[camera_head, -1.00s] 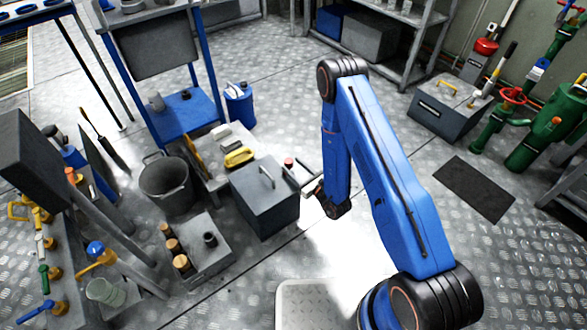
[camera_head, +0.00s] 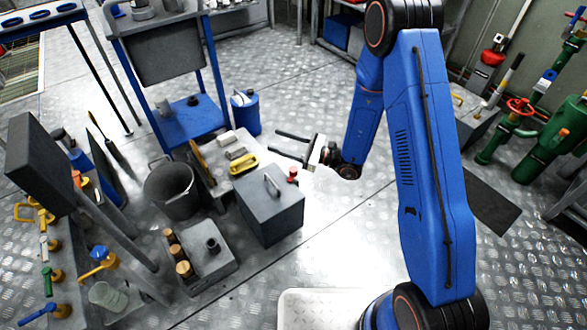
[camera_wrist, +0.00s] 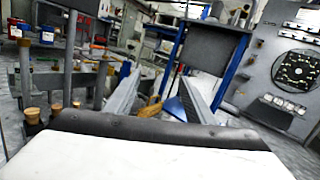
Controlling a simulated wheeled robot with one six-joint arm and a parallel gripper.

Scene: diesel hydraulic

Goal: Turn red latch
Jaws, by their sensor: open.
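A small red knob-like part (camera_head: 292,174), likely the red latch, shows at the right edge of a dark grey box (camera_head: 270,216) with a grey handle on its lid. It is too small to make out its shape. My gripper (camera_head: 274,141) is open and empty, its two long dark fingers pointing left. In the picture it lies just above the red part, apart from it. In the wrist view my gripper (camera_wrist: 160,77) shows its fingers spread with nothing held between them. I cannot make out the red part in the wrist view.
A grey bucket (camera_head: 172,190), a yellow object (camera_head: 243,163) and a blue canister (camera_head: 245,113) stand left of my gripper. A blue-framed stand (camera_head: 190,120) is behind them. Green pipes with a red handwheel (camera_head: 520,107) are far right. The floor right of the box is clear.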

